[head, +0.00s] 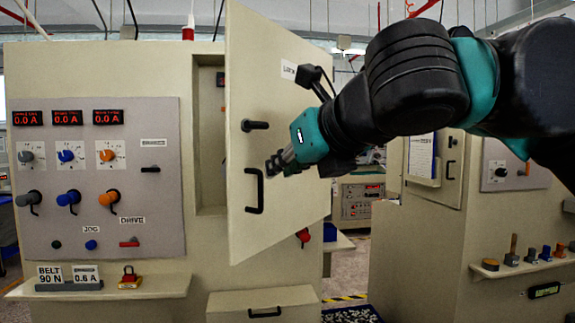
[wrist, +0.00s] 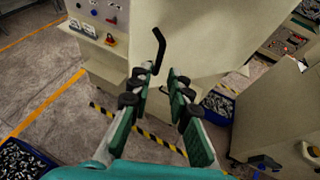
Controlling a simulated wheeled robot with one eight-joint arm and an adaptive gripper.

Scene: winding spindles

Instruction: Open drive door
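The drive door (head: 270,110) is a large beige panel on the left cabinet, swung partly open; a dark gap with the recess (head: 209,140) shows on its left. It has a black pull handle (head: 254,190) low on its left side and a black latch lever (head: 255,125) above that. In the wrist view the door (wrist: 200,30) fills the top middle, and a black handle (wrist: 159,50) shows beyond my fingertips. My gripper (head: 279,163) is in front of the door, right of the pull handle. Its fingers (wrist: 160,78) are apart, with nothing visible between them.
A control panel (head: 90,170) with knobs and a shelf (head: 150,288) are left of the door. A second cabinet (head: 420,240) stands at right. A blue bin of dark parts (wrist: 22,160) is on the floor. Yellow-black tape (wrist: 140,133) crosses the floor.

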